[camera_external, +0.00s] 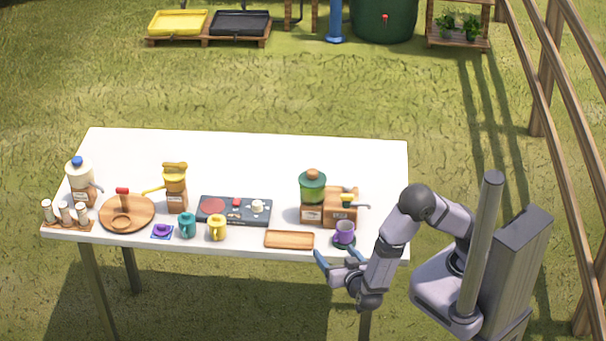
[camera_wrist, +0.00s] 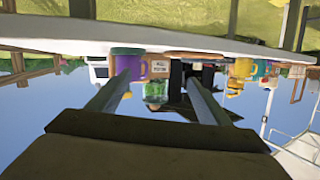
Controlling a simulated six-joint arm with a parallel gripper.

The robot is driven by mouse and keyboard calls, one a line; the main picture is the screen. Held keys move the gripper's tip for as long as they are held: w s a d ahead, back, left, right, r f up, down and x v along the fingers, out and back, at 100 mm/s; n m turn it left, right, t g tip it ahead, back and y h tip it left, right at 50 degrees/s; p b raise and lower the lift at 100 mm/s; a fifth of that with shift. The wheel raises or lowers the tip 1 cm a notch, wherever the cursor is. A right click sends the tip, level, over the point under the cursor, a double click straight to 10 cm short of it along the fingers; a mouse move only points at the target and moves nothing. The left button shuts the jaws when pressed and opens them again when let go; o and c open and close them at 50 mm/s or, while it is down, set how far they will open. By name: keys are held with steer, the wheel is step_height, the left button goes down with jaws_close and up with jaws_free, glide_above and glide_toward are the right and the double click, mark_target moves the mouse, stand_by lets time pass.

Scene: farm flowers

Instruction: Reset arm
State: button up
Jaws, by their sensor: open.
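My gripper (camera_external: 336,257) is open and empty, just off the near edge of the white table, in front of a purple mug. The purple mug (camera_external: 345,231) stands upright on a dark round base near the table's front right edge. In the wrist view the scene is upside down; my gripper (camera_wrist: 157,80) shows two spread fingers with nothing held between them. The purple mug (camera_wrist: 126,61) appears there beyond the left finger, apparently not gripped.
The white table (camera_external: 270,155) holds a wooden tray (camera_external: 289,239), a yellow mug (camera_external: 216,228), a teal mug (camera_external: 187,225), a dark stove panel (camera_external: 234,210) and a green-topped grinder (camera_external: 312,190). The table's back is clear. A wooden fence (camera_external: 545,100) stands at right.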

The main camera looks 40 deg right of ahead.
steer(key=w+a+r+n+g+y+p, duration=0.1)
steer(key=w+a+r+g+y+p, duration=0.15)
steer(key=w+r+y+p, duration=0.5)
steer(key=d+r+n+g+p, duration=0.2)
steer(key=d+r+g+p, duration=0.25)
steer(key=r+p, duration=0.35)
steer(key=s+d+r+n+g+h+p, duration=0.1)
steer(key=s+d+r+g+p, duration=0.2)
steer(key=s+d+r+p, duration=0.2)
steer(key=s+d+r+n+g+h+p, duration=0.1)
steer(key=s+d+r+g+p, duration=0.3)
steer(key=s+d, duration=0.7)
steer(key=d+r+p, duration=0.2)
steer(key=d, duration=0.3)
steer(key=shift+n, duration=0.3)
steer(key=shift+c, duration=0.6)
